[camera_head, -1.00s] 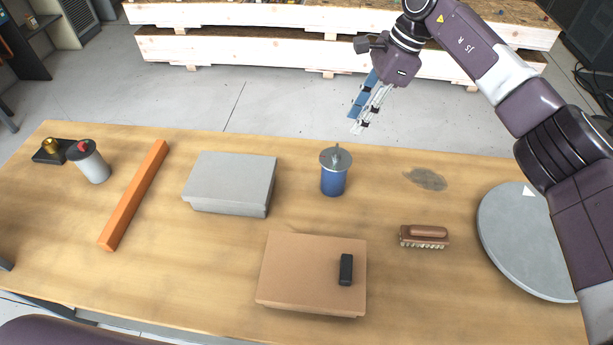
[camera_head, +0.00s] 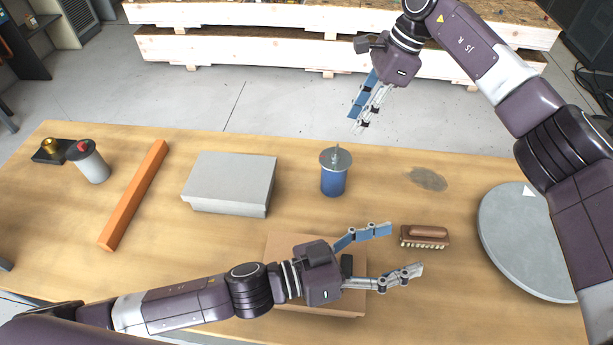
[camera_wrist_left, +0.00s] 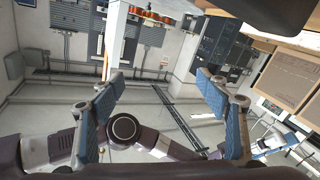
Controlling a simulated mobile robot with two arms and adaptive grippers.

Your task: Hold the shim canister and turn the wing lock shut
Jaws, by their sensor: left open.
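The blue shim canister (camera_head: 333,182) stands upright near the far edge of the table. Its silver lid (camera_head: 344,160) has an upright wing lock (camera_head: 335,153) on top and a small red mark at its left. How far the wing is turned is too small to tell. My left gripper (camera_head: 406,249) is open and empty above the near part of the table, in front of and right of the canister; its spread fingers also show in the left wrist view (camera_wrist_left: 165,92). My right gripper (camera_head: 356,122) hangs beyond the far edge, apart from the canister; its jaw gap is unclear.
A tan box (camera_head: 285,247) lies under my left wrist, and a brush (camera_head: 425,236) is right of its fingers. A grey box (camera_head: 228,182), orange bar (camera_head: 134,195) and grey red-knobbed canister (camera_head: 94,168) are left. A grey disc (camera_head: 525,245) is right. Table around the blue canister is clear.

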